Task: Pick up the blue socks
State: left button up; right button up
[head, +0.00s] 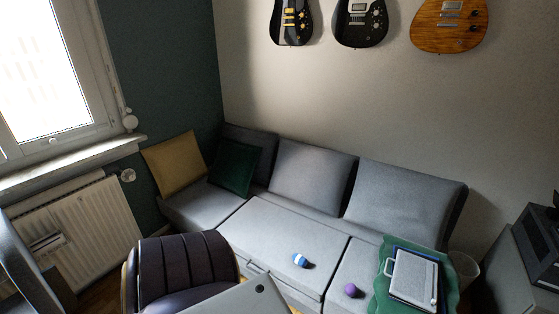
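A small rolled blue and white bundle (301,261), which looks like the blue socks, lies on the middle seat of the grey sofa (270,235). It is near the front edge of that seat, and nothing covers it. Neither of my grippers shows in the head view.
A purple ball (351,290) lies on the sofa to the right. A green cloth (383,290) with a white-framed flat item (414,277) is further right. A dark ribbed chair (185,268) and a grey flat panel (250,300) stand in front of the sofa.

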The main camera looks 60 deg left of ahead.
aim_at(299, 260)
jog(key=u, duration=1.75)
